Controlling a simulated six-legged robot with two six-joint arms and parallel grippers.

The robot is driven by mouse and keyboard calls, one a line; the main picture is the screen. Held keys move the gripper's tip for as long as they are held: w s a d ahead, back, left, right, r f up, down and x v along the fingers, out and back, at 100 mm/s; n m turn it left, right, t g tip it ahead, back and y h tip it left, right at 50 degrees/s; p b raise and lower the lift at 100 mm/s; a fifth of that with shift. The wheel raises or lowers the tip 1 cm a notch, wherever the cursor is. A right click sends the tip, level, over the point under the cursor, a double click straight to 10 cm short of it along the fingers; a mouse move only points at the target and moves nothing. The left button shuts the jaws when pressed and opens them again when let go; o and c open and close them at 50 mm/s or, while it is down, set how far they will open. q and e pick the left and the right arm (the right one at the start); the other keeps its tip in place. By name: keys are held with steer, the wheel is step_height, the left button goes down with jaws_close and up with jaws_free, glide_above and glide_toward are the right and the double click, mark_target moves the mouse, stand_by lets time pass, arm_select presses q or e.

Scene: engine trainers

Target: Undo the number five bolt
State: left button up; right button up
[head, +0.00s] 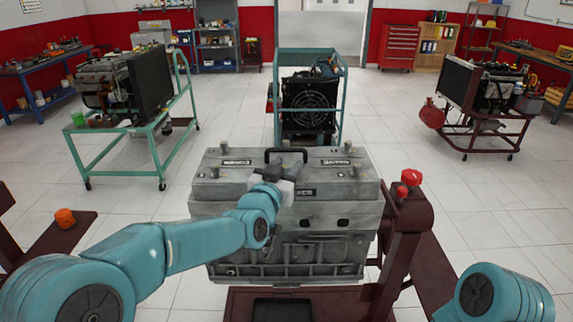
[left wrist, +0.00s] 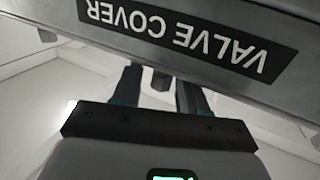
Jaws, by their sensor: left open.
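The grey engine block (head: 290,235) stands in front of me with a valve cover (head: 318,178) on top. Several upright bolts rise from the cover, including a back left bolt (head: 224,146), a front left bolt (head: 213,171) and a front right bolt (head: 356,168). I cannot read which one is number five. My left gripper (head: 273,172) is over the middle of the cover's near part. In the left wrist view its fingers (left wrist: 160,92) are apart near the VALVE COVER label (left wrist: 172,36). A small dark block (left wrist: 161,80) shows between them; contact is unclear. My right gripper is out of view.
A black handle (head: 287,151) stands on the cover. The dark red stand (head: 405,235) with red knobs (head: 411,177) rises close on the right. An orange knob (head: 65,217) is at the left. Other engine trainers stand farther back on open floor.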

arm_select(q)
jaws_close()
steer(key=shift+d+n+t+y, duration=0.1)
steer(key=shift+n+t+y, duration=0.2)
steer(key=shift+n+y, duration=0.3)
steer(key=shift+r+n+y+p, duration=0.25)
steer(key=shift+n+y+p, duration=0.3)
steer(key=shift+y, duration=0.45)
steer(key=shift+f+n+t+y, duration=0.15)
steer(key=shift+n+t+y, duration=0.2)
steer(key=shift+y, duration=0.35)
jaws_free()
